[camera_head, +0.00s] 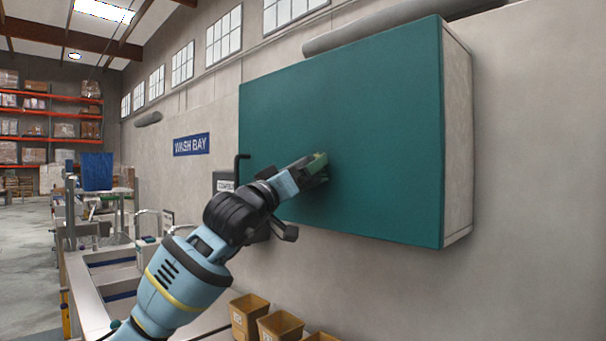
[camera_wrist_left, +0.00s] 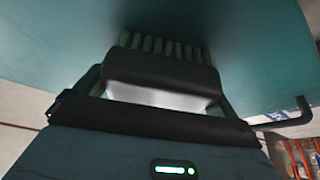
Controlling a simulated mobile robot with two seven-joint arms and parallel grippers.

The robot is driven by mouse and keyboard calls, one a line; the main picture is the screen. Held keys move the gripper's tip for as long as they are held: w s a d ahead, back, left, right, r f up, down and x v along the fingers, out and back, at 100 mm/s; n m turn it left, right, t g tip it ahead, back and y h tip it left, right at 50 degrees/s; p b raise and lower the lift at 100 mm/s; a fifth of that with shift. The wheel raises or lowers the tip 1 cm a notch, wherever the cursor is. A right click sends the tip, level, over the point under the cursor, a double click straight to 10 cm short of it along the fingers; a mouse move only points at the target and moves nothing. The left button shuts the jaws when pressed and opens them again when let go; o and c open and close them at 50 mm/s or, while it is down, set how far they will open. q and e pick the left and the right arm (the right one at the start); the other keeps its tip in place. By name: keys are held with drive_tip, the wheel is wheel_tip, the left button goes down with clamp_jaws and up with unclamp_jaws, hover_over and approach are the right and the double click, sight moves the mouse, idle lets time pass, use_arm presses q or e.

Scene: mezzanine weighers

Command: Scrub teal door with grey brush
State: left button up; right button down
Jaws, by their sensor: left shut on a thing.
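The teal door (camera_head: 345,130) is the broad flat front of a pale cabinet on the wall. It also fills the upper part of the left wrist view (camera_wrist_left: 250,40). My left gripper (camera_head: 316,168) is in front of the door's lower middle. It is shut on the grey brush (camera_wrist_left: 162,75), a dark block with a row of bristles (camera_wrist_left: 165,45) pointing at the door. The bristle tips are at or very close to the door; contact is hard to tell. In the head view the gripper mostly hides the brush. My right gripper is out of view.
A black hooked handle (camera_head: 239,168) is at the door's left edge, also in the left wrist view (camera_wrist_left: 285,119). Yellow bins (camera_head: 248,315) stand below the cabinet. A blue bin (camera_head: 97,171) and a pale bench (camera_head: 85,290) are at the left. The door's right side is clear.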

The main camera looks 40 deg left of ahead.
sight(296, 158)
use_arm(q)
drive_tip(key=shift+a+f, duration=0.1)
drive_tip(key=shift+a, duration=1.1)
drive_tip(key=shift+w+a+p, duration=0.2)
drive_tip(key=shift+a+p, duration=0.2)
drive_tip(key=shift+a, duration=0.5)
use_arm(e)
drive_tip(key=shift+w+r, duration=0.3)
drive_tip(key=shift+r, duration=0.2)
use_arm(q)
drive_tip(key=shift+s+r+p, duration=0.15)
drive_tip(key=shift+r+p, duration=0.4)
drive_tip(key=shift+r, duration=0.25)
drive_tip(key=shift+r+p, duration=0.4)
drive_tip(key=shift+r, duration=0.15)
drive_tip(key=shift+d+f, duration=0.1)
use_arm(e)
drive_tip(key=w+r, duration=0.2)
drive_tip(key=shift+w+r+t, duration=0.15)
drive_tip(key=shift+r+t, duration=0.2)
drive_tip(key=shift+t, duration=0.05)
use_arm(q)
drive_tip(key=shift+d, duration=0.45)
drive_tip(key=shift+d+b, duration=0.3)
drive_tip(key=shift+d, duration=1.2)
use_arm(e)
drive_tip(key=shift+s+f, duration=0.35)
